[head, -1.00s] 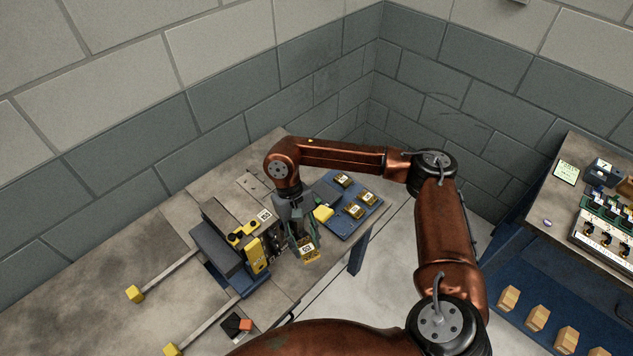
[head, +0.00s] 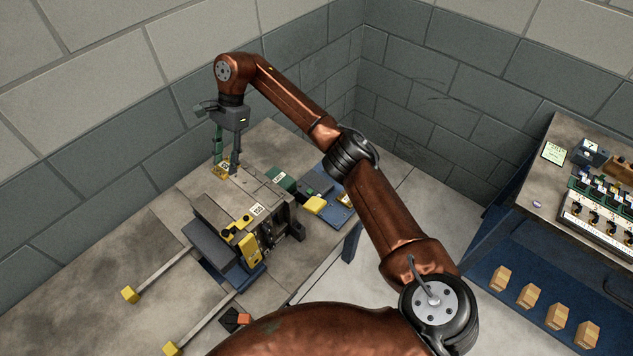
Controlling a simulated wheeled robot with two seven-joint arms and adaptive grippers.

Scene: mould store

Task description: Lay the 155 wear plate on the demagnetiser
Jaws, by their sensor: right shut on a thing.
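My right gripper (head: 226,165) is shut on a small gold-yellow plate (head: 219,173), taken to be the 155 wear plate; its label is too small to read. It points down at the far left end of the bench machine, and I cannot tell whether the plate touches the surface below. The grey machine (head: 213,212) carries a white tag (head: 257,210) and yellow parts. Beside it is a green block (head: 283,181) with a white label and a yellow end (head: 315,205). I cannot tell which unit is the demagnetiser. My left gripper is not in view.
A blue tray (head: 333,219) with gold plates, partly hidden by my arm, lies at the bench's right end. Two rods with yellow ends (head: 129,294) stick out front left. A second bench (head: 535,185) at right holds a panel, with wooden blocks (head: 502,278) below.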

